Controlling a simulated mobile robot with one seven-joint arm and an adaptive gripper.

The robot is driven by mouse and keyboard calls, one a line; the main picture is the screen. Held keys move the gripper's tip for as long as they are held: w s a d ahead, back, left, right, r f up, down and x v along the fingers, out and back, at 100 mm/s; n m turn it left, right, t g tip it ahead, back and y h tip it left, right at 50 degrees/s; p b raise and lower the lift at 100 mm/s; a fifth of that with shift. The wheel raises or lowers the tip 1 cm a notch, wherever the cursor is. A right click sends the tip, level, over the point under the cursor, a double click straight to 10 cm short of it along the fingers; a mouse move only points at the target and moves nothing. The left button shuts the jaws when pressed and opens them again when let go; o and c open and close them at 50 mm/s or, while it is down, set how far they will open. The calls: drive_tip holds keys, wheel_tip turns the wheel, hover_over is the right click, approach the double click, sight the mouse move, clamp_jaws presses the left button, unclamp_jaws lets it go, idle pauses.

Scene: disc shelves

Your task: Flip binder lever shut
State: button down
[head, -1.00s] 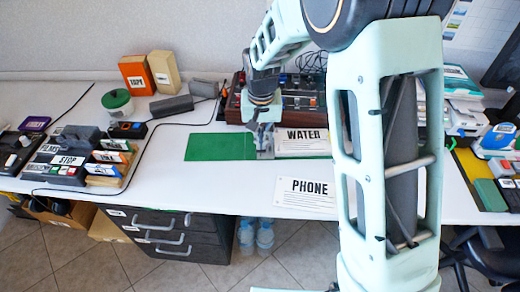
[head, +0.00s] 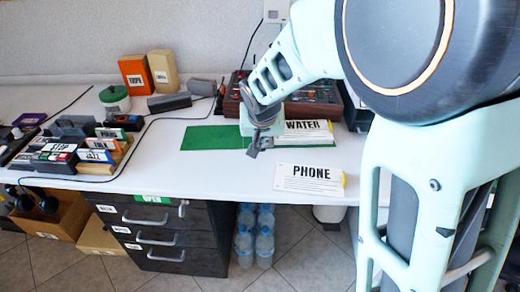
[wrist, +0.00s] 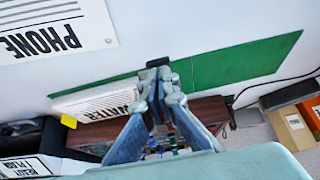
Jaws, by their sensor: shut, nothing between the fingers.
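My gripper (head: 254,150) is shut and empty, pointing down over the white table beside the green mat's right part. In the wrist view its fingertips (wrist: 158,68) are together, in front of the green mat. The green mat (head: 212,137) lies flat on the table and also shows in the wrist view (wrist: 245,62). A white item labelled WATER (head: 306,132) lies just right of my gripper. A white item labelled PHONE (head: 310,180) lies nearer the front edge. I cannot make out a binder lever in either view, and my gripper hides part of the mat and the item's left side.
A dark red box with knobs (head: 312,104) stands behind the mat. Orange (head: 136,76) and tan (head: 163,72) boxes, a green-lidded jar (head: 115,99) and a grey block (head: 170,104) stand at back left. Drawers (head: 165,238) and bottles are below.

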drive_tip(key=shift+p, duration=0.45)
drive_tip(key=shift+w+a, duration=0.1)
drive_tip(key=shift+w, duration=0.7)
